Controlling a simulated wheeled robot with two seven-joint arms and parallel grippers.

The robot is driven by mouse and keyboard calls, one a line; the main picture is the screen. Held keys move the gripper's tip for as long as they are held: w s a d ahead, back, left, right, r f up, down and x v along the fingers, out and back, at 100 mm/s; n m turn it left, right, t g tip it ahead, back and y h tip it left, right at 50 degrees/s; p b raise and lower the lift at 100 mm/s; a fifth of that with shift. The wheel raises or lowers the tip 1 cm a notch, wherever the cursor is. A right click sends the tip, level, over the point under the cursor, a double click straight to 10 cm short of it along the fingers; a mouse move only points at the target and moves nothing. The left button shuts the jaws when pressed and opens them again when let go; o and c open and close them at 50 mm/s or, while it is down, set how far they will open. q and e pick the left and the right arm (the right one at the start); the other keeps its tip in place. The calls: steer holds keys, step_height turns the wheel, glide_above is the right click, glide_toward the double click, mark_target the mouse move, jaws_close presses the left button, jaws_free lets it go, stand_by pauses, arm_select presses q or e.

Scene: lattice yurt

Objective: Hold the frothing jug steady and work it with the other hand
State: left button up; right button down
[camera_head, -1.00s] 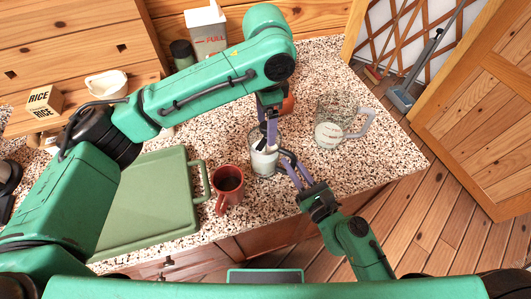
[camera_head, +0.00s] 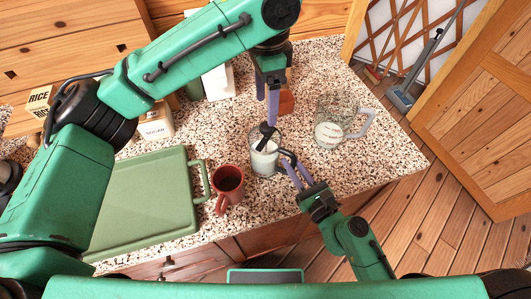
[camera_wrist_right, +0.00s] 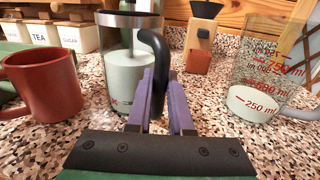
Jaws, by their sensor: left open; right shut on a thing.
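The frothing jug (camera_head: 264,161) stands upright on the speckled counter, clear-walled with white milk inside. It also shows in the right wrist view (camera_wrist_right: 125,75), with a metal band at its top and a black handle (camera_wrist_right: 158,50). My right gripper (camera_head: 288,158) is shut on that handle; its purple fingers (camera_wrist_right: 160,98) clasp it from the front in the wrist view. A dark plunger knob and rod (camera_head: 266,131) slant up out of the jug top. My left gripper (camera_head: 271,120) is open, pointing down just above the knob; I cannot tell whether it touches.
A red mug (camera_head: 228,184) stands just left of the jug. A glass measuring jug (camera_head: 333,128) with milk is at right. A green board (camera_head: 140,205) lies at left. An orange-brown item (camera_head: 286,102) stands behind. The right end of the counter is clear.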

arm_select(q)
step_height(320, 180, up, 12)
stand_by(0.4)
arm_select(e)
steer(key=c, duration=0.7)
jaws_free()
steer(key=shift+c, duration=0.2)
